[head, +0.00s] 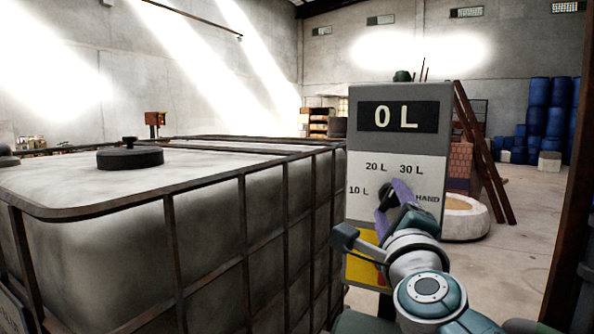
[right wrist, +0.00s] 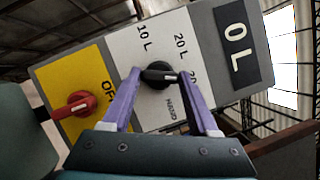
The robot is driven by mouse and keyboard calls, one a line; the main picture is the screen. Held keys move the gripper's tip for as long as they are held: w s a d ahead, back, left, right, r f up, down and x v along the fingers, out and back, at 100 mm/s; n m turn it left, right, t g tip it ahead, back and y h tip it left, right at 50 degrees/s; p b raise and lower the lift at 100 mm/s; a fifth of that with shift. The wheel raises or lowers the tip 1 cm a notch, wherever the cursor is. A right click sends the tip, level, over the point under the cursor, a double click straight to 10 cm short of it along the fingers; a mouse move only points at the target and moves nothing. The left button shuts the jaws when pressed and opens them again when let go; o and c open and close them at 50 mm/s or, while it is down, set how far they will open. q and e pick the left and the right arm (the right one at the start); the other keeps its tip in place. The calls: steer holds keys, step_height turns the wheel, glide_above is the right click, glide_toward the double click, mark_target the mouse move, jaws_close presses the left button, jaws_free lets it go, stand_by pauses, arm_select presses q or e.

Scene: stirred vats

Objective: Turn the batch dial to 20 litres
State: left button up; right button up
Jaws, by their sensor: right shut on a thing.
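The batch dial (right wrist: 158,75) is a black knob on the white panel of a grey control box (head: 357,140). Labels 10 L, 20 L, 30 L and HAND stand around it. My right gripper (head: 394,196), with purple fingers, is shut on the dial and hides most of it in the head view. In the right wrist view the fingers (right wrist: 161,80) are on either side of the knob. Its light mark seems to face the 30 L label, but it is small. The display (head: 398,117) reads 0 L. My left gripper is out of view.
A red knob (right wrist: 80,106) sits on the yellow panel (head: 362,268) below the dial. A large caged vat (head: 90,190) with a black cap fills the left. Blue drums (head: 545,115) stand far right. Open floor lies behind the box on the right.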

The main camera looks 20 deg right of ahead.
steer(key=n+g+p, duration=0.1)
steer(key=n+p, duration=0.1)
steer(key=p, duration=0.1)
steer(key=n+y+p, duration=0.1)
steer(key=n+p, duration=0.2)
steer(key=p, duration=0.1)
steer(key=r+n+g+p, duration=0.1)
steer(key=n+p, duration=0.1)
steer(key=p, duration=0.2)
steer(key=shift+n+g+y, duration=0.3)
steer(key=shift+n+y, duration=0.1)
steer(key=shift+f+n+g+p, duration=0.1)
steer(key=shift+n+g+p, duration=0.5)
steer(key=shift+n+p, duration=0.65)
steer(key=o, duration=1.4)
steer(key=shift+s+p, duration=0.1)
steer(key=shift+p, duration=0.2)
steer(key=p+v, duration=0.6)
steer(key=v, duration=0.3)
steer(key=shift+s+a, duration=0.25)
steer(key=shift+s, duration=0.1)
